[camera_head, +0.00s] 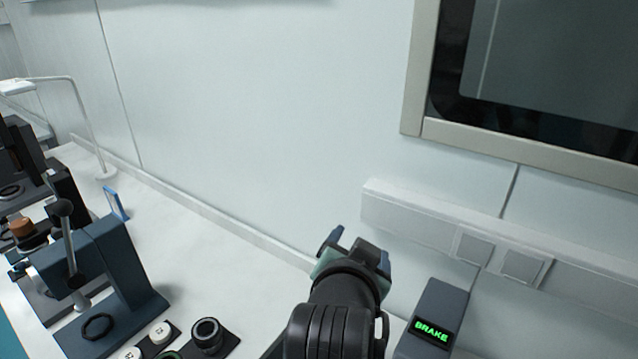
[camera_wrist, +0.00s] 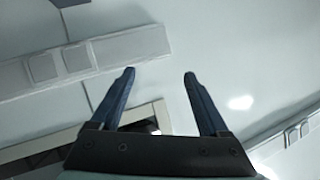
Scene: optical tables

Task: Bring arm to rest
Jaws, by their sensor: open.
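My arm reaches up from the bottom of the head view, and my gripper (camera_head: 357,240) is at its end, in front of the pale wall (camera_head: 250,110). In the wrist view my gripper (camera_wrist: 158,78) has its two dark blue fingers apart, with nothing between them. Both fingers show against the wall (camera_wrist: 215,40) and touch nothing that I can see. In the head view the fingers are small and partly hidden behind the wrist.
A dark box with a green BRAKE display (camera_head: 432,330) stands right of my arm. A wall trunking with sockets (camera_head: 420,215) and a framed window (camera_head: 418,75) are at right. A blue-grey press-like device (camera_head: 125,265) and a black round part (camera_head: 207,335) stand on the white table (camera_head: 200,260) at left.

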